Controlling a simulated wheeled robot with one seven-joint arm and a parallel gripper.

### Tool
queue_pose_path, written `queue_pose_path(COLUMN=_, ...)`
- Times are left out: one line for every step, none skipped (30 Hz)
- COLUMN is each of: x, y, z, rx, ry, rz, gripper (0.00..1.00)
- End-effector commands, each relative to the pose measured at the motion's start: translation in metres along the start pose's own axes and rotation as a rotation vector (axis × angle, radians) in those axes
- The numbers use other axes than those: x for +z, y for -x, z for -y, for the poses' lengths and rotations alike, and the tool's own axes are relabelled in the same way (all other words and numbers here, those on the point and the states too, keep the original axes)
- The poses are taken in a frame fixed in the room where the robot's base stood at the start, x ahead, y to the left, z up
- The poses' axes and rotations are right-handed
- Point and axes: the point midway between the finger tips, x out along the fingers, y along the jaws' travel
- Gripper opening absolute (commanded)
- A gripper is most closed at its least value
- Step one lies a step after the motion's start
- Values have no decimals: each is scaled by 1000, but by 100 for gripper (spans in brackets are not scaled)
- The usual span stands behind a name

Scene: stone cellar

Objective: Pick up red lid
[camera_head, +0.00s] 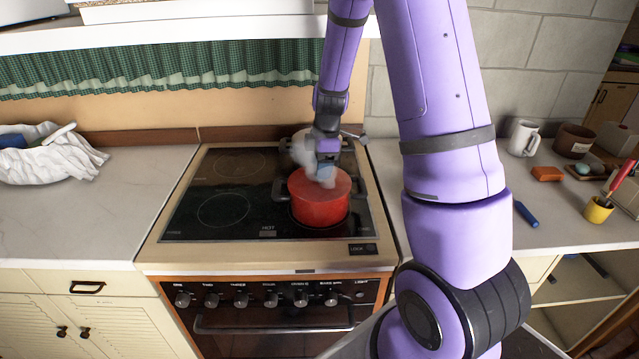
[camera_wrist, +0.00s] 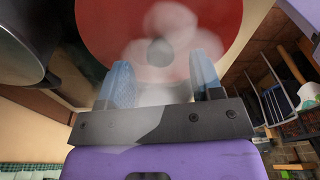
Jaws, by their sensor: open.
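The red lid (camera_head: 333,180) sits on top of a red pot (camera_head: 320,208) on the stove's front right burner. In the wrist view the lid (camera_wrist: 100,25) fills the upper middle as a red disc, with a dark round knob (camera_wrist: 160,52) at its centre. My gripper (camera_head: 325,170) is just above the lid. In the wrist view my gripper (camera_wrist: 160,82) is open, its two blue fingers apart on either side of the knob's line. Whitish steam partly hides the knob and fingertips. I cannot tell whether the fingers touch the lid.
A dark pot (camera_wrist: 25,40) stands close by at the wrist view's upper left. The black cooktop (camera_head: 222,205) is clear on its left. A white cloth (camera_head: 50,160) lies on the left counter. A white mug (camera_head: 523,138) and a blue item (camera_head: 526,214) are on the right counter.

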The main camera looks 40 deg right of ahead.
Motion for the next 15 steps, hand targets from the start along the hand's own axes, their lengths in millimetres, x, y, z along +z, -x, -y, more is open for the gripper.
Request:
queue_pose_path(x=0, y=-8, z=0, rx=-2, ry=0, rz=0, gripper=60)
queue_pose_path(x=0, y=-11, z=0, rx=-2, ry=1, rz=1, gripper=60)
queue_pose_path(x=0, y=-15, z=0, rx=-2, ry=0, rz=0, gripper=60)
queue_pose_path(x=0, y=-17, z=0, rx=-2, ry=0, rz=-1, gripper=60)
queue_pose_path(x=0, y=-19, z=0, rx=-1, ry=0, rz=0, gripper=60)
queue_pose_path(x=0, y=-20, z=0, rx=0, ry=0, rz=0, gripper=60)
queue_pose_path(x=0, y=-21, z=0, rx=0, ry=0, rz=0, gripper=60)
queue_pose_path(x=0, y=-22, z=0, rx=0, ry=1, rz=0, gripper=60)
queue_pose_path(x=0, y=-22, z=0, rx=1, ry=1, rz=0, gripper=60)
queue_pose_path(x=0, y=-22, z=0, rx=1, ry=1, rz=0, gripper=60)
queue_pose_path(x=0, y=-22, z=0, rx=1, ry=1, rz=0, gripper=60)
queue_pose_path(x=0, y=-22, z=0, rx=1, ry=1, rz=0, gripper=60)
queue_pose_path(x=0, y=-21, z=0, rx=1, ry=1, rz=0, gripper=60)
queue_pose_path(x=0, y=-21, z=0, rx=1, ry=1, rz=0, gripper=55)
queue_pose_path(x=0, y=-21, z=0, rx=1, ry=1, rz=0, gripper=46)
